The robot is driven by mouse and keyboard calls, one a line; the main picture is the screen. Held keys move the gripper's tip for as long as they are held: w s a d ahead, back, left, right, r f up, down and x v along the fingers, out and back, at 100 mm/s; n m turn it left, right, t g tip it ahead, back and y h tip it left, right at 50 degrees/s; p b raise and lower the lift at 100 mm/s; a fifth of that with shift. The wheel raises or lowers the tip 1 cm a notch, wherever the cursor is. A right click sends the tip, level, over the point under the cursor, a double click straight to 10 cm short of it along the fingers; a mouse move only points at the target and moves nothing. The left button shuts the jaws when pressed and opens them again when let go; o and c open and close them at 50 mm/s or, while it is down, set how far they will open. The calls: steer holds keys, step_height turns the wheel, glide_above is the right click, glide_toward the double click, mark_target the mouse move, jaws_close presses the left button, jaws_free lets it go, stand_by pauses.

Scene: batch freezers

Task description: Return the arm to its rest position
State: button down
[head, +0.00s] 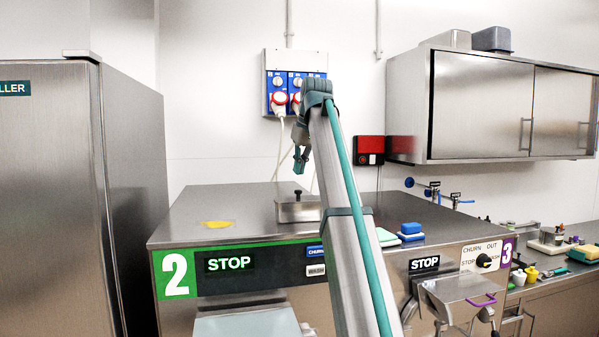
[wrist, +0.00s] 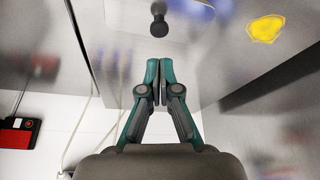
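My gripper (head: 300,160) hangs from the raised end of my arm (head: 345,220), above the steel top of the batch freezers (head: 240,200). In the wrist view my gripper (wrist: 160,80) has its two teal and grey fingers close together at the tips, with only a thin slit between them. Nothing shows between the fingertips. The dark knob of a steel lid (head: 298,205) is below the gripper in the head view. That knob also shows just beyond the fingertips in the wrist view (wrist: 159,18).
Wall sockets (head: 295,85) with red plugs and cables are behind my arm. A tall steel cabinet (head: 135,170) stands left, and a wall cupboard (head: 480,105) hangs at right.

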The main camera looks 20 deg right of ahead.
steer(key=shift+r, duration=1.2)
